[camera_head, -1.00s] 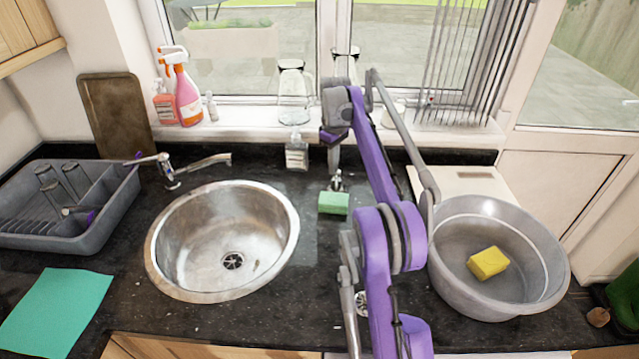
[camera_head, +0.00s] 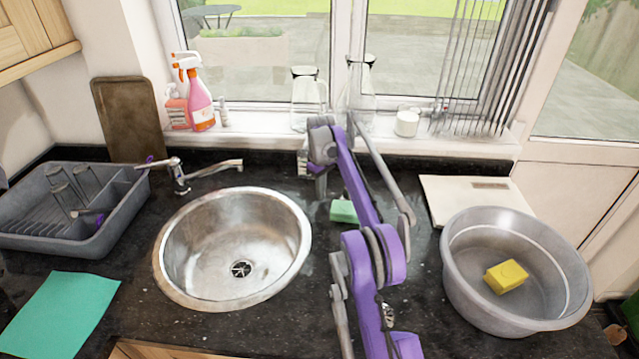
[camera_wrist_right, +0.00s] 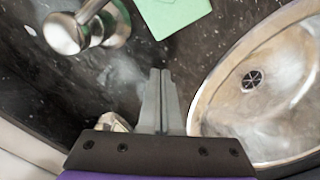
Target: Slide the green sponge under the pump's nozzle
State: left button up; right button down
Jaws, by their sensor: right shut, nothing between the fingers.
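The green sponge (camera_head: 343,211) lies on the dark counter right of the sink, partly covered by my right arm. It also shows in the wrist view (camera_wrist_right: 172,12), cut off by the top edge. A chrome fitting with a rounded head (camera_wrist_right: 85,28), apparently the pump, stands left of the sponge there, a small gap apart; its nozzle end is cut off. My right gripper (camera_head: 318,192) is shut and empty, left of and behind the sponge. In the wrist view its fingertips (camera_wrist_right: 160,72) point at the sponge without touching it. My left gripper is out of view.
The round steel sink (camera_head: 233,195) is left of the sponge. A grey basin (camera_head: 465,295) holding a yellow sponge (camera_head: 506,277) stands at the right. A bottle (camera_head: 302,162) is mostly hidden behind my arm. A dish rack (camera_head: 65,235) stands at the left.

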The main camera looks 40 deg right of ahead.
jog(key=shift+s+d+r, duration=0.1)
jog(key=shift+s+d, duration=0.05)
jog(key=shift+s, duration=0.7)
jog(key=shift+s+d+r, duration=0.1)
jog(key=shift+s+d, duration=0.05)
jog(key=shift+s, duration=0.65)
jog(key=shift+s+d+f+b, duration=0.15)
jog(key=shift+s+b, duration=0.4)
jog(key=shift+s, duration=0.55)
jog(key=shift+w+r, duration=0.15)
jog(key=shift+r, duration=0.1)
